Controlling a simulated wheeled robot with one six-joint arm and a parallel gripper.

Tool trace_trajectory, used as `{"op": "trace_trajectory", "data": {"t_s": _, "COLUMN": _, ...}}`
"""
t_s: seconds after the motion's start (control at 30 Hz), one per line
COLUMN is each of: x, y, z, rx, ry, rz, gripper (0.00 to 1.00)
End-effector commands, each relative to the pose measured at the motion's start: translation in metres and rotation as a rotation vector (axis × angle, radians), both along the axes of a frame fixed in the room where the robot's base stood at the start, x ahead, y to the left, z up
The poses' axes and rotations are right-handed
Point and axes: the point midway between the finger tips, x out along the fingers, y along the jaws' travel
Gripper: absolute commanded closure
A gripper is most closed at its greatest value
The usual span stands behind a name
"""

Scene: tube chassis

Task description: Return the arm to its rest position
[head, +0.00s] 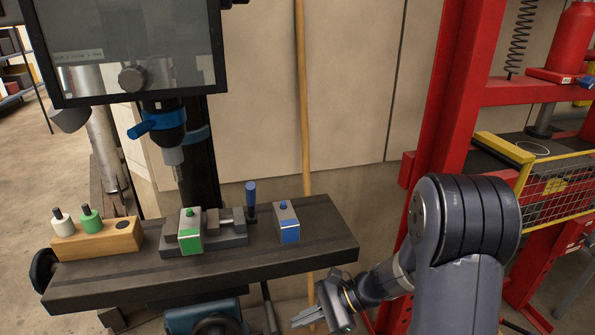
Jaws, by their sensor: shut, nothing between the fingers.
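My gripper (312,316) is low in the head view, in front of the right part of the dark work table and below its front edge. Its fingers point left and look closed, with nothing between them. My arm rises to the right of it, bent at a large dark joint. The gripper is apart from the table and from the things on it.
The dark table (310,252) carries a wooden block (100,243) with white and green pegs, a vise (228,238) with a green-marked block (190,232), and a blue-marked block (287,224). A red frame (440,110) stands behind my arm at right.

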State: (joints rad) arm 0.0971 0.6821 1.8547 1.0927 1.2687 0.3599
Motion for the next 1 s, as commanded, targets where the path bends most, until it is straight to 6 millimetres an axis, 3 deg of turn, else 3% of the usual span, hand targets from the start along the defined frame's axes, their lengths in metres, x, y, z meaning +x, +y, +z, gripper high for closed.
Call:
{"op": "trace_trajectory", "data": {"t_s": 0.13, "x": -0.008, "y": 0.026, "z": -0.016, "rx": -0.001, "ry": 0.002, "rz": 0.004, "gripper": 1.00}}
{"op": "trace_trajectory", "data": {"t_s": 0.2, "x": -0.011, "y": 0.038, "z": -0.009, "rx": 0.000, "ry": 0.001, "rz": 0.004, "gripper": 1.00}}
{"op": "trace_trajectory", "data": {"t_s": 0.43, "x": -0.012, "y": 0.043, "z": 0.029, "rx": -0.001, "ry": -0.001, "rz": -0.002, "gripper": 1.00}}
{"op": "trace_trajectory", "data": {"t_s": 0.5, "x": -0.011, "y": 0.042, "z": 0.004, "rx": -0.002, "ry": 0.002, "rz": -0.003, "gripper": 1.00}}
{"op": "trace_trajectory", "data": {"t_s": 1.0, "x": -0.001, "y": 0.044, "z": -0.037, "rx": 0.018, "ry": -0.074, "rz": -0.004, "gripper": 1.00}}
